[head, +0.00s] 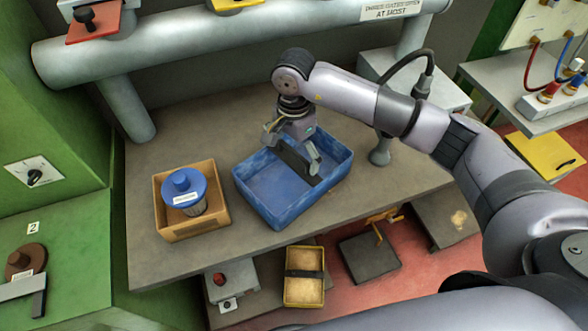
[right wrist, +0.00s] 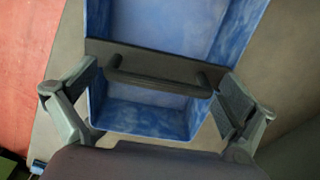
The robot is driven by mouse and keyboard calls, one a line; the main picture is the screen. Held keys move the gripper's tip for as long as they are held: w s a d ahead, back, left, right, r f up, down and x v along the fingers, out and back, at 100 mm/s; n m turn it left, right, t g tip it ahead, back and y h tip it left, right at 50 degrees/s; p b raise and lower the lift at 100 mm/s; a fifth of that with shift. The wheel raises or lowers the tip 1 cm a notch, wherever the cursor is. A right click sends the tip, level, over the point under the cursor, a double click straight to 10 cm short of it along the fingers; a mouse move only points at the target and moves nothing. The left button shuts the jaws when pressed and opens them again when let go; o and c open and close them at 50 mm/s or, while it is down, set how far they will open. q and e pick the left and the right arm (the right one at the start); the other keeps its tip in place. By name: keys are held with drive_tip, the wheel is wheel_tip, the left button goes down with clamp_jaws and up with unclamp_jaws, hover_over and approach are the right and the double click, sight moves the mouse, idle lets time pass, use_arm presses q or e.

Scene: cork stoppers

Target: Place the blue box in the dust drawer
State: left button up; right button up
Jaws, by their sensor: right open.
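The blue box (head: 262,192) is an open tray on the grey table, with a dark bar across its middle. In the right wrist view the blue box (right wrist: 140,119) fills the middle, and its dark bar carries a raised handle (right wrist: 160,76). My right gripper (head: 292,150) is over the box, open, with its fingers spread towards the two ends of the bar. In the right wrist view its fingers stand left and right of the handle; I cannot tell whether they touch the bar. My left gripper is not in view. No part is clearly recognizable as the dust drawer.
A wooden crate (head: 162,207) with a blue-lidded canister (head: 184,187) stands left of the box on the table (head: 145,252). Below the front edge are a yellow tray with a dark band (head: 304,289) and dark platforms (head: 368,259). A thick pipe (head: 200,35) runs behind.

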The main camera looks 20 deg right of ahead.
drive_tip(key=c, duration=1.5)
drive_tip(key=shift+c, duration=0.3)
drive_tip(key=shift+r, duration=0.1)
